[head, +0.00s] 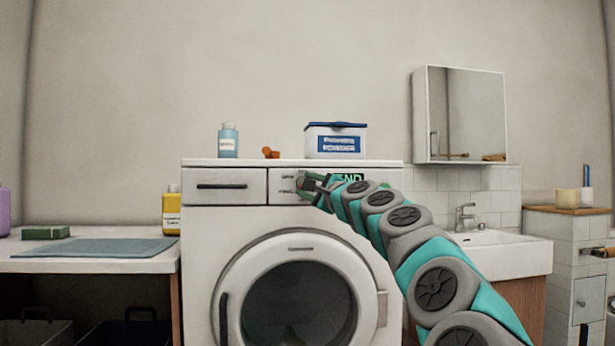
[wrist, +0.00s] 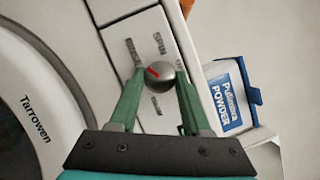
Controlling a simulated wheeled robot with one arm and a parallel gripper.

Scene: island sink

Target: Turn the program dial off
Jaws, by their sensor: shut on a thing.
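The program dial (wrist: 160,76) is a round grey knob with a red pointer mark on the front panel of the white washing machine (head: 210,225). In the wrist view, the red mark points to the upper left, and small labels surround the knob, mostly too blurred to read. My gripper (wrist: 157,82) has its two green fingers on either side of the dial and is shut on it. In the head view, my gripper (head: 309,186) is at the panel and largely hides the dial. A green display (head: 349,177) reading "END" is partly hidden behind my arm.
On top of the machine stand a blue bottle (head: 228,140), an orange item (head: 271,153) and a powder box (head: 336,141). A counter (head: 90,262) with a yellow bottle (head: 171,212) is at left. A sink (head: 497,238) is at right.

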